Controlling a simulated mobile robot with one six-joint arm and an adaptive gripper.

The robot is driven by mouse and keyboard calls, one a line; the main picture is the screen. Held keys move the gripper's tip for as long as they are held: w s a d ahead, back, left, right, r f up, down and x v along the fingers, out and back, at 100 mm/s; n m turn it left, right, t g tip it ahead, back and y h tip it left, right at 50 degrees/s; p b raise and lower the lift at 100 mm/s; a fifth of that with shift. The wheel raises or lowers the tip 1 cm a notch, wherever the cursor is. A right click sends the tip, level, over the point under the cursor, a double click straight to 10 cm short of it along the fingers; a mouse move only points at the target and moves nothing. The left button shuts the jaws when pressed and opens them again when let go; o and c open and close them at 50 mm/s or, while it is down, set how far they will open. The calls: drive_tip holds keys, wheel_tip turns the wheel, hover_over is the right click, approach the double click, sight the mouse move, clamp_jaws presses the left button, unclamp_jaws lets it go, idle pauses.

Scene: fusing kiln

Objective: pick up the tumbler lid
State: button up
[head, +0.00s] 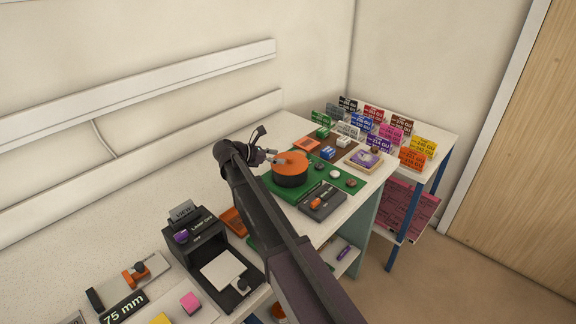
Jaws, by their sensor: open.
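A round black drum with an orange disc-shaped top stands on the green mat (345,181) in the head view. The orange top (292,160) looks like the tumbler lid, and it sits flat on the black body (291,180). My gripper (270,153) is open at the lid's left edge. Its lower finger tip appears close to or over that edge, but I cannot tell if it touches. Nothing shows between the fingers. My arm hides part of the mat and the bench in front of the drum.
A grey tray (323,203) with an orange-handled tool lies right in front of the drum. Several coloured cards stand behind. A black machine (206,254) stands at the lower left.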

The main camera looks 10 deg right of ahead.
sight(289, 158)
drive_tip(key=shift+s+b+x, duration=0.15)
drive_tip(key=shift+b+x, duration=0.3)
drive_tip(key=shift+x, duration=0.45)
drive_tip(key=shift+s+b+x, duration=0.15)
drive_tip(key=shift+b+x, duration=0.25)
drive_tip(key=shift+x, duration=1.35)
clamp_jaws()
